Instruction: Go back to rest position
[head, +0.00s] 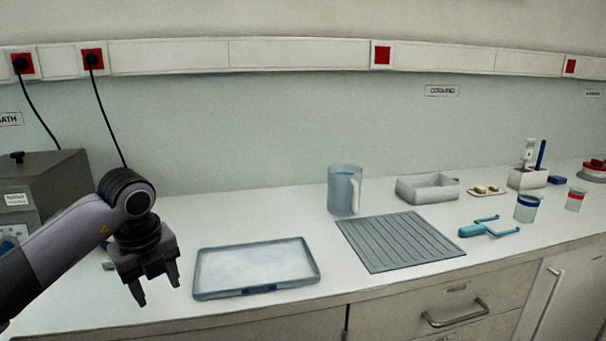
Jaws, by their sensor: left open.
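My left gripper (157,287) hangs at the left of the head view, fingers pointing down and spread apart. It is open, with nothing between its fingers. It is in front of the counter's left part, left of a shallow tray (205,276) with a pale content and apart from it. My right gripper does not show.
On the white counter stand a jug (343,190), a ribbed grey mat (400,241), a pale bin (427,188), a blue forked tool (488,228) and two banded cups (527,208). A grey machine (52,185) stands at the left behind my arm. Cables hang from red sockets.

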